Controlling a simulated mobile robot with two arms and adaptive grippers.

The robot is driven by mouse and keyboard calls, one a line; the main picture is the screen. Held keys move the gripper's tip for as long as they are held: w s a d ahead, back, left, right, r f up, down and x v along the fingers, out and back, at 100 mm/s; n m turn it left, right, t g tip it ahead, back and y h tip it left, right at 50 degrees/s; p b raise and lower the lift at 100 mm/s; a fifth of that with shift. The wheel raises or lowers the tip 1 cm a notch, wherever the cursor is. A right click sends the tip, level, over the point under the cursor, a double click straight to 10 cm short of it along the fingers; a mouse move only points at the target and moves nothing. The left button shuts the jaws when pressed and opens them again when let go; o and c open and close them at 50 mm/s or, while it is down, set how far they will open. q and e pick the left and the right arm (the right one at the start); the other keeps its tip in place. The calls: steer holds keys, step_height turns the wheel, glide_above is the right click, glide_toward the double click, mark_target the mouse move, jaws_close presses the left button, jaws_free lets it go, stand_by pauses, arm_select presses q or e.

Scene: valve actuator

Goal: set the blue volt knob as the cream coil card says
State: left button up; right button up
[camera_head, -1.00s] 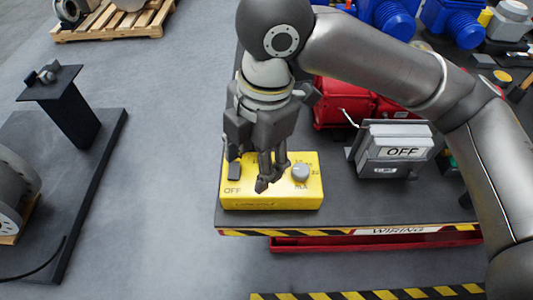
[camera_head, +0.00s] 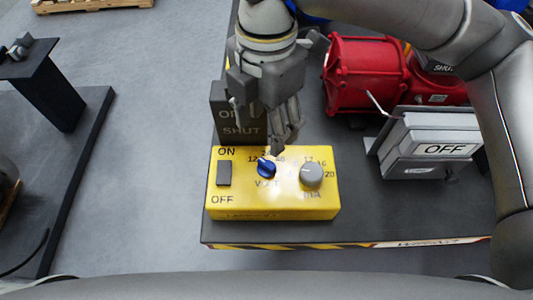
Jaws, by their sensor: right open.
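A yellow box (camera_head: 235,206) sits near the front left corner of the dark table, with a black ON/OFF switch (camera_head: 224,173) at its left. The blue volt knob (camera_head: 267,168) is at its middle, among printed numbers partly covered by my gripper. A grey mA knob (camera_head: 311,175) is to its right. My right gripper (camera_head: 281,143) is open and points down just behind and above the blue knob; I cannot tell whether they touch. I can make out no cream coil card. My left gripper is not in view.
A dark OPEN/SHUT plate (camera_head: 238,129) stands behind the yellow box. A dark stand (camera_head: 45,85) is at the left. The floor between is clear.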

mark_target(267, 163)
steer(key=f, duration=1)
steer(key=shift+s+f, duration=0.2)
steer(key=shift+f, duration=0.15)
